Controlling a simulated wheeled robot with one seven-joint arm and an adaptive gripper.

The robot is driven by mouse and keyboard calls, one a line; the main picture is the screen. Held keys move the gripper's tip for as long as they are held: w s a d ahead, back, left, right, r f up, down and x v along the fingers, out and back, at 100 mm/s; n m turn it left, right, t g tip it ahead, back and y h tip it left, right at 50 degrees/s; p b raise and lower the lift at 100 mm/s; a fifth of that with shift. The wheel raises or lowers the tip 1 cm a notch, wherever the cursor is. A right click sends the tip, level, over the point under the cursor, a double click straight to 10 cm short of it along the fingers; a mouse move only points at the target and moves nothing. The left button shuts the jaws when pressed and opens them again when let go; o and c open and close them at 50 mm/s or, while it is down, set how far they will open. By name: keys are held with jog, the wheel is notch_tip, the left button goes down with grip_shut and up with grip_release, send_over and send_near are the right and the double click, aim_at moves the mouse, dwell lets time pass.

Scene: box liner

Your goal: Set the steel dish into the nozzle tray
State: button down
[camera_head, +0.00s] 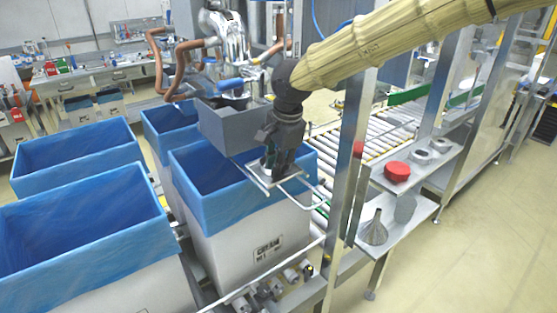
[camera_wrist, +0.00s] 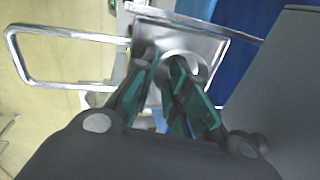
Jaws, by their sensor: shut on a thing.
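My gripper (camera_head: 272,168) points down over the near blue-lined box. In the wrist view its fingers (camera_wrist: 167,72) are closed on a small, shiny round steel piece (camera_wrist: 188,62), which appears to be the steel dish; the fingers hide part of it. The nozzle tray (camera_head: 256,177) appears to be the square steel tray with a wire handle at the box's front right edge. It also shows in the wrist view (camera_wrist: 212,42), just beyond the fingertips. The dish is over or in this tray; I cannot tell whether it touches the bottom.
A grey hopper (camera_head: 235,128) stands close behind my gripper. A steel post (camera_head: 350,170) is to the right. Shelves beyond hold a red lid (camera_head: 397,171), steel rings (camera_head: 420,156) and a funnel (camera_head: 375,230). Other blue-lined boxes (camera_head: 75,235) are at left.

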jog(key=shift+d+f, duration=0.1)
jog(key=c, duration=1.7)
grip_release()
jog(key=b+v, duration=0.2)
jog(key=v, duration=1)
jog(key=shift+b, duration=0.4)
